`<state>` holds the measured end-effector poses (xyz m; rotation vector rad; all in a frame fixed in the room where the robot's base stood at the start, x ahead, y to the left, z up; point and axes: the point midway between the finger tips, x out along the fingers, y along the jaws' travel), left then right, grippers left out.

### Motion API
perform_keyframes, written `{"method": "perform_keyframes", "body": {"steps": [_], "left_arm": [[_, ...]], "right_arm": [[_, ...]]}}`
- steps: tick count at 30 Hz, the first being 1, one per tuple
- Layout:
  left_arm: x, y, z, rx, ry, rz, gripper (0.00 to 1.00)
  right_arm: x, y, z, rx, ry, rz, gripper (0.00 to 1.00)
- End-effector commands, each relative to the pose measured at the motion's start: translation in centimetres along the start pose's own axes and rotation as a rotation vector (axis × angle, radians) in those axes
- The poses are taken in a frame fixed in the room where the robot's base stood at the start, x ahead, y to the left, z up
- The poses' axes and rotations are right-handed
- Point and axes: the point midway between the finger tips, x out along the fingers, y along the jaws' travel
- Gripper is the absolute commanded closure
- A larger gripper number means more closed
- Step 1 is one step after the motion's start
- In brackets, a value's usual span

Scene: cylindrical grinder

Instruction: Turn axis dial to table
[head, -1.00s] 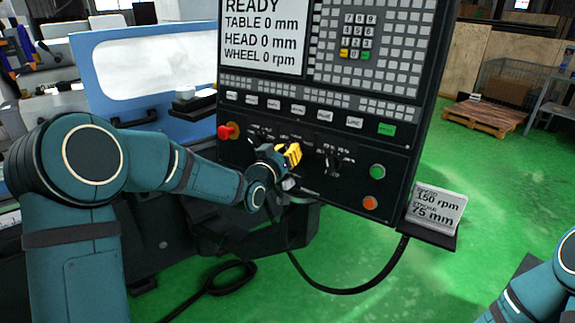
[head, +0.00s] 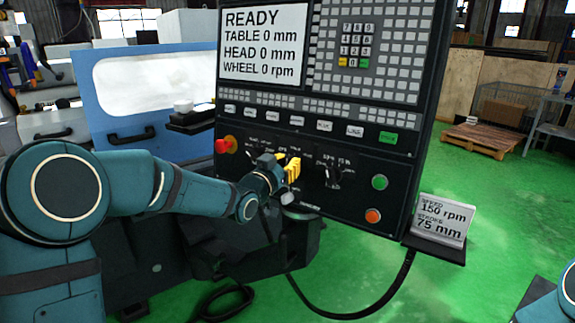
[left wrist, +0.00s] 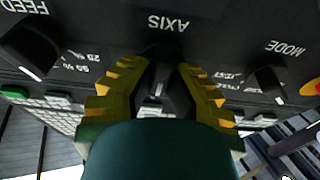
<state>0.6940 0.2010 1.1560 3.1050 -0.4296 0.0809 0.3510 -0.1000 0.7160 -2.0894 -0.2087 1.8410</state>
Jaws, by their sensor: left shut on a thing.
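The control panel (head: 345,125) of the grinder fills the middle of the head view. My left gripper (head: 288,167) reaches its lower row of dials, and its yellow fingers hide the dial there. In the left wrist view the yellow fingers (left wrist: 166,76) are closed around the dark axis dial (left wrist: 158,88), under the upside-down label AXIS. The dial's pointer setting is hard to read between the fingers. The screen (head: 263,43) reads READY, TABLE 0 mm, HEAD 0 mm, WHEEL 0 rpm. My right gripper is out of view.
The feed dial (left wrist: 32,50) and the mode dial (left wrist: 270,82) flank the axis dial. A red knob (head: 222,146), a green button (head: 380,182) and an orange button (head: 373,216) sit on the panel. A card (head: 441,219) reads 150 rpm, 75 mm. A cable hangs below.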

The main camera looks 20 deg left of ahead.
Motion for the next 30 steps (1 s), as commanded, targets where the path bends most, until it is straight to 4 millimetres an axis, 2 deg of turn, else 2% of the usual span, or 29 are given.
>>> {"method": "perform_keyframes", "body": {"steps": [2,3,5,17,20,30], "left_arm": [[0.1,0.0,-0.3,0.000,0.006,0.000,1.00],[0.1,0.0,-0.3,0.000,0.006,0.000,0.76],[0.1,0.0,-0.2,0.000,0.005,0.000,0.55],[-0.4,-0.1,-0.1,0.000,0.002,-0.001,0.54],[-1.6,-0.1,-0.1,0.000,0.002,-0.001,0.54],[-8.3,-0.1,-0.1,0.000,0.002,-0.003,0.54]], "right_arm": [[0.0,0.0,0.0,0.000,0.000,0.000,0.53],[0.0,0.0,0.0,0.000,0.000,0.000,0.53],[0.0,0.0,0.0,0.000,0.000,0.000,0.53],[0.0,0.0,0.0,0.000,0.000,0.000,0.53],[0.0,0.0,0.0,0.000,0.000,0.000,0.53],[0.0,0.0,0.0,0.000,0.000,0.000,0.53]]}}
